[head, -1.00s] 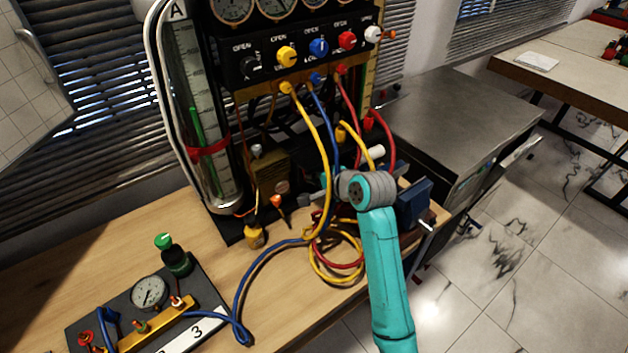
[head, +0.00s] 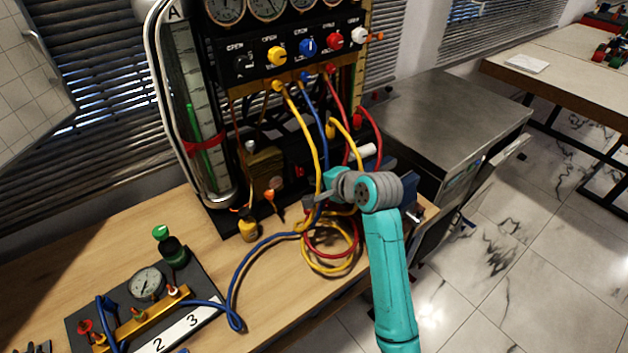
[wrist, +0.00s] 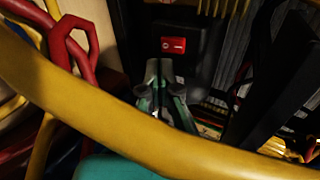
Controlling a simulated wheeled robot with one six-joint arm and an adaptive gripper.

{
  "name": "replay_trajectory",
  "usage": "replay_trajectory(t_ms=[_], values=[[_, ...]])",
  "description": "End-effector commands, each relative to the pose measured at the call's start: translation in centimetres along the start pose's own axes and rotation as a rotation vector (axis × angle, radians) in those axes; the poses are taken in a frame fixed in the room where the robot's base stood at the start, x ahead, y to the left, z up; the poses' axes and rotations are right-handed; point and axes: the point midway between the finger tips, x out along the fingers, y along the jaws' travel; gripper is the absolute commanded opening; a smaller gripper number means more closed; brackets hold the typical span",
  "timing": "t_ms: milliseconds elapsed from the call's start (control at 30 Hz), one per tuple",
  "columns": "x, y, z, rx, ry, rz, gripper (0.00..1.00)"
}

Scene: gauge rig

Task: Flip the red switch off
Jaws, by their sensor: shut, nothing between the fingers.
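The red switch (wrist: 173,45) is a small red rocker with a white mark, set in a dark housing in the wrist view. In the head view a small red spot on the dark rig looks like this same switch (head: 298,171). My gripper (wrist: 159,64) is shut and empty, its fingertips just below the switch in the wrist picture. I cannot tell whether they touch the housing. In the head view my gripper (head: 308,202) points left, low in front of the rig, near the hoses. Which way the rocker is tipped is too small to tell.
A thick yellow hose (wrist: 100,105) crosses close in front of the wrist camera, over part of my gripper. A red hose (wrist: 75,40) hangs at left. Coiled hoses (head: 330,265) lie on the wooden bench. A gauge manifold (head: 147,285) stands at front left.

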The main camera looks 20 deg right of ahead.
Motion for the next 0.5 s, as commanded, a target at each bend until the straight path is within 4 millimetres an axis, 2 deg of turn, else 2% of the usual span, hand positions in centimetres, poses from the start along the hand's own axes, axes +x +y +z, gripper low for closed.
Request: replay_trajectory(t_ms=[500], values=[[-6.9, 2.5, 0.0, 0.002, 0.001, 0.0, 0.0]])
